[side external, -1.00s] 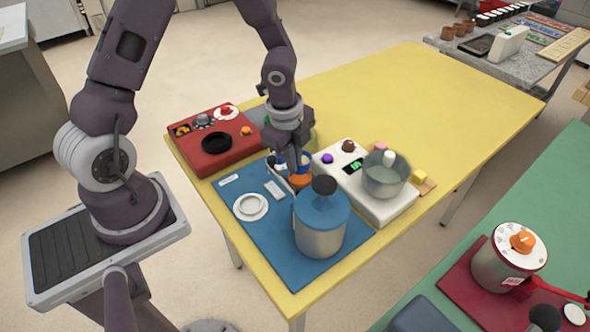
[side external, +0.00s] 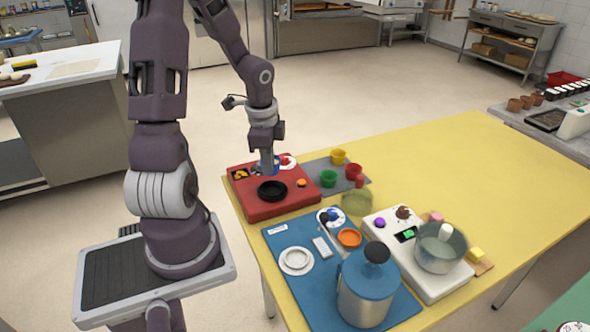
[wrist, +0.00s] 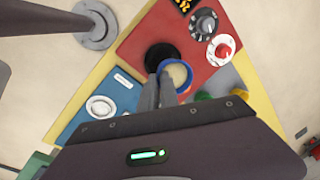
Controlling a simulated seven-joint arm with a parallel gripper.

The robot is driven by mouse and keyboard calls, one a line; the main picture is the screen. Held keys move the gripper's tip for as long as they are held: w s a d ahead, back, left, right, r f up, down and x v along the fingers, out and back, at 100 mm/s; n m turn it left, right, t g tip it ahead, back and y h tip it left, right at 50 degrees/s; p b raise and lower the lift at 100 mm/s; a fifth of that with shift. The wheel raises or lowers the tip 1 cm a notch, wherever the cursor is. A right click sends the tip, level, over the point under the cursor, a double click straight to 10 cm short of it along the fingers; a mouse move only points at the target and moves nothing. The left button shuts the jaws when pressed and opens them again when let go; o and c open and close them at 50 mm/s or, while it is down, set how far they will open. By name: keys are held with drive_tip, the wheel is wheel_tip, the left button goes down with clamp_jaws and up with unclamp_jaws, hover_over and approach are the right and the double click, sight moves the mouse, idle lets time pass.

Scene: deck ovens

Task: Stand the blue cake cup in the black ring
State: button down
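The blue cake cup (wrist: 165,66) is a blue-rimmed cup with a pale inside. In the wrist view my gripper (wrist: 164,88) is shut on its near wall. In the side external view my gripper (side external: 267,168) is over the back part of the red box (side external: 243,205), with a little of the blue cup (side external: 277,163) showing beside the fingers. The black ring (side external: 271,191) is on top of the red box, nearer the camera than the cup. In the wrist view the black ring (wrist: 152,56) is just left of the cup, partly overlapped by it. I cannot tell the cup's height above the box.
The red box carries a dial (wrist: 204,25), a red knob (wrist: 225,50) and an orange knob (side external: 301,183).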

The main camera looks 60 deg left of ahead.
drive_tip(key=shift+f, duration=2.8)
drive_tip(key=shift+f, duration=0.55)
drive_tip(key=c, duration=1.9)
unclamp_jaws()
drive_tip(key=shift+r, duration=0.1)
wheel_tip(320, 180, up, 11)
drive_tip(key=s+d, duration=0.1)
drive_tip(key=shift+d, duration=0.2)
drive_tip(key=shift+f, duration=0.2)
